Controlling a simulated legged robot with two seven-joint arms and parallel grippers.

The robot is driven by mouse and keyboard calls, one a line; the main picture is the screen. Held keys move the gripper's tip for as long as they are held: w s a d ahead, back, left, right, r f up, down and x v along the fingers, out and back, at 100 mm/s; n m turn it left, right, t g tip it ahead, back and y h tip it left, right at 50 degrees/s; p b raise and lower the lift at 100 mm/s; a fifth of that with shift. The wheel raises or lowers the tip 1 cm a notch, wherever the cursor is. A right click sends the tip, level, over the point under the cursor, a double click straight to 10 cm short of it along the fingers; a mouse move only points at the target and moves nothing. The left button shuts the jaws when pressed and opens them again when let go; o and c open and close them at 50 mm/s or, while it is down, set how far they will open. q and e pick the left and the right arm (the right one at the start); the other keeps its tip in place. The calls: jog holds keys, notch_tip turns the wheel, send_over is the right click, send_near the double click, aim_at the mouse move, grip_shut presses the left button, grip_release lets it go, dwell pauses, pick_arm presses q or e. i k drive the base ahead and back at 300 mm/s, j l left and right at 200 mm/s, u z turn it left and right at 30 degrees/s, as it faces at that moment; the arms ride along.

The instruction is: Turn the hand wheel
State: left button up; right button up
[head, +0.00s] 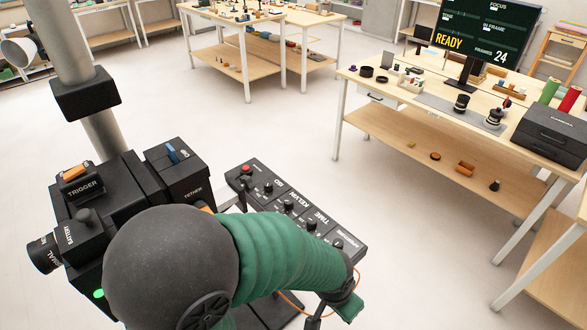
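I cannot make out a clear hand wheel. A dark spoked disc (205,310) shows at the bottom, against a dark ball and green ribbed sleeve that look like my arm; I cannot tell if it is part of that arm. The arm spans the lower left and bends right. It hides part of a black camera rig (125,185) on a grey post. My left gripper (346,303) seems to be at the arm's right end, below the control panel; its fingers are too hidden to judge. My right gripper is not in view.
A black control panel (300,212) with several knobs and a red button stands right of the rig. An orange cable (358,280) hangs by it. A wooden bench (400,92) with a monitor (487,38) and a black case (550,132) stands right. Floor between benches is clear.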

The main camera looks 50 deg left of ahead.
aim_at(247, 182)
jog(key=i+l+u, duration=0.1)
jog(key=i+u, duration=0.35)
jog(key=i+l+u, duration=0.2)
jog(key=u, duration=0.2)
jog(key=i+l+u, duration=0.15)
jog(key=u, duration=0.35)
jog(key=i+l+u, duration=0.2)
jog(key=u, duration=0.3)
jog(key=i+l+u, duration=0.1)
jog(key=l+u, duration=0.2)
jog(key=u, duration=0.2)
jog(key=l+u, duration=0.3)
jog(key=u, duration=0.2)
jog(key=l+u, duration=0.35)
jog(key=u, duration=0.15)
jog(key=l+u, duration=0.3)
jog(key=k+l+u, duration=0.1)
jog(key=l+u, duration=0.15)
jog(key=l, duration=0.15)
jog(key=k+l+u, duration=0.15)
jog(key=l+u, duration=0.15)
jog(key=k+l+u, duration=0.25)
jog(key=l, duration=0.15)
jog(key=i, duration=0.1)
